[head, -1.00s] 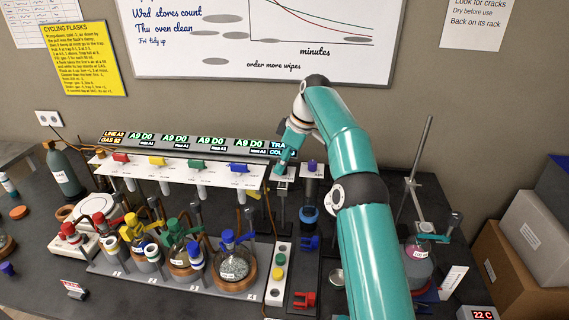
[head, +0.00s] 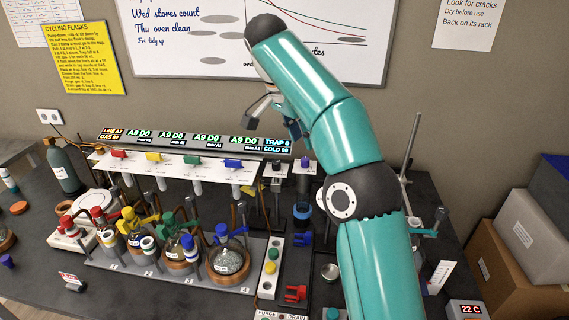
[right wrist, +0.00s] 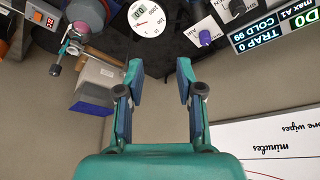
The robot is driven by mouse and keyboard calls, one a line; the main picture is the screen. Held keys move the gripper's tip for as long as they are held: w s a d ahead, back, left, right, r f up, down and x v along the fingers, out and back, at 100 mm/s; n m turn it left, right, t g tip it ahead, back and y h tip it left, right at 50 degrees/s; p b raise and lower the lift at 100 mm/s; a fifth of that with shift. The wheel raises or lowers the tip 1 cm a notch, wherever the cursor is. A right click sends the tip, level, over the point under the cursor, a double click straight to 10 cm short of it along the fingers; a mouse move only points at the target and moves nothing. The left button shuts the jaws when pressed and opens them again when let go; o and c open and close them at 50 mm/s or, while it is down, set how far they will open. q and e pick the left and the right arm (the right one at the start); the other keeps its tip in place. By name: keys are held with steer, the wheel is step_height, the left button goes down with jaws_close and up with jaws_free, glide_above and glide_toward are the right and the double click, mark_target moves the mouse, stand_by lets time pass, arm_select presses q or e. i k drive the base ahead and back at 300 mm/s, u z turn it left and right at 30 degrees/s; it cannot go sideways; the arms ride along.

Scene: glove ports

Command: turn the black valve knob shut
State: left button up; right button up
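The black valve knob (head: 277,166) sits on a white plate just right of the flask rack, left of a purple knob (head: 305,161). In the right wrist view a black knob (right wrist: 237,8) shows at the top edge, partly cut off, beside the purple knob (right wrist: 205,37). My right gripper (head: 273,118) is raised above and behind the knobs, in front of the whiteboard, touching nothing. In the right wrist view it (right wrist: 160,75) is open and empty, its fingers well apart. My left gripper is out of view.
A lit display bar (head: 195,143) runs above a row of coloured valves. Several flasks stand in a rack (head: 105,262) on the dark bench. A round gauge (right wrist: 150,18) shows in the right wrist view. Cardboard boxes (head: 500,275) are at the right.

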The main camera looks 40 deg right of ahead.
mark_target(276, 164)
steer(key=z, duration=0.5)
steer(key=k, duration=1.15)
steer(key=z, duration=0.25)
steer(key=i, duration=0.5)
steer(key=u, duration=0.9)
steer(key=i, duration=1.3)
steer(key=z, duration=0.75)
